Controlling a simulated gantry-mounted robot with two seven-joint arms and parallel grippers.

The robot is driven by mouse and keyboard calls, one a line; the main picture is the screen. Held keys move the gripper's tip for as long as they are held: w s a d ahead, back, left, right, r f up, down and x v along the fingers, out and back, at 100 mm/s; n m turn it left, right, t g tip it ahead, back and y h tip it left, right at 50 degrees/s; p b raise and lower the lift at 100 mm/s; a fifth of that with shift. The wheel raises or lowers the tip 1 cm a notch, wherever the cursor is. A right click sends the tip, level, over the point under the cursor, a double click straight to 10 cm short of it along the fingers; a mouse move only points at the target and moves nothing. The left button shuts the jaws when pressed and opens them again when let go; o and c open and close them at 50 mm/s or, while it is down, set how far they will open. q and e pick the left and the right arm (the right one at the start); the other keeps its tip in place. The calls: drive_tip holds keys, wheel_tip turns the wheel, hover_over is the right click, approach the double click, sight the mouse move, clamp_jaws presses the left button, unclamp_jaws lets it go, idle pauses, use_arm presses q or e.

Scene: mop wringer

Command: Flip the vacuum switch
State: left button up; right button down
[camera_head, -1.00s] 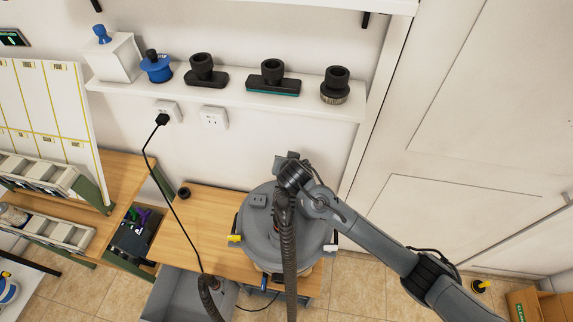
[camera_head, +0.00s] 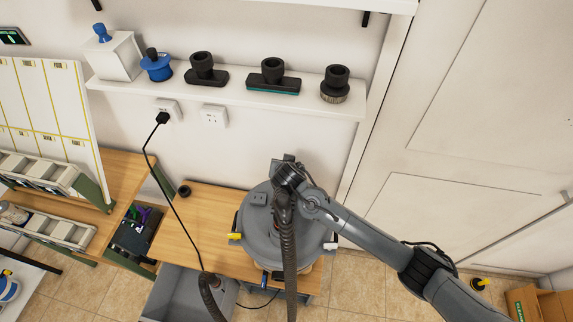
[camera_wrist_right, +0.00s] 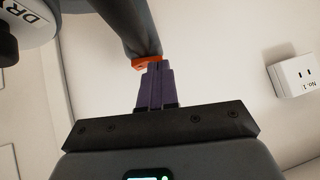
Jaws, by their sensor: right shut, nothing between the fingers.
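The vacuum (camera_head: 262,238) is a grey round canister on the low wooden bench, with a ribbed dark hose (camera_head: 289,250) rising in front of it. A small grey box (camera_head: 258,199) sits on its lid; I cannot tell whether it is the switch. My right gripper is over the back of the lid, its fingertips hidden in the head view. In the right wrist view, the purple fingers of my right gripper (camera_wrist_right: 153,72) are shut and empty. Their tips are close to an orange piece (camera_wrist_right: 147,62) on a dark grey part; contact is unclear. My left gripper is out of view.
A white shelf (camera_head: 225,94) above holds several black and blue nozzles. A black cord runs from a wall outlet (camera_head: 168,110) down past a grey bin (camera_head: 172,295). A door stands at right.

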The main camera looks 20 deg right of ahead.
drive_tip(key=shift+a+f, duration=0.1)
drive_tip(key=shift+f, duration=0.05)
drive_tip(key=shift+a+f+n+g+h, duration=0.15)
drive_tip(key=shift+f+n+g+h, duration=0.2)
drive_tip(key=shift+h, duration=0.35)
drive_tip(key=shift+r+p, duration=0.1)
drive_tip(key=shift+p, duration=0.25)
drive_tip(key=shift+d+p, duration=0.3)
drive_tip(key=shift+s+d+p, duration=0.3)
drive_tip(key=shift+d, duration=0.2)
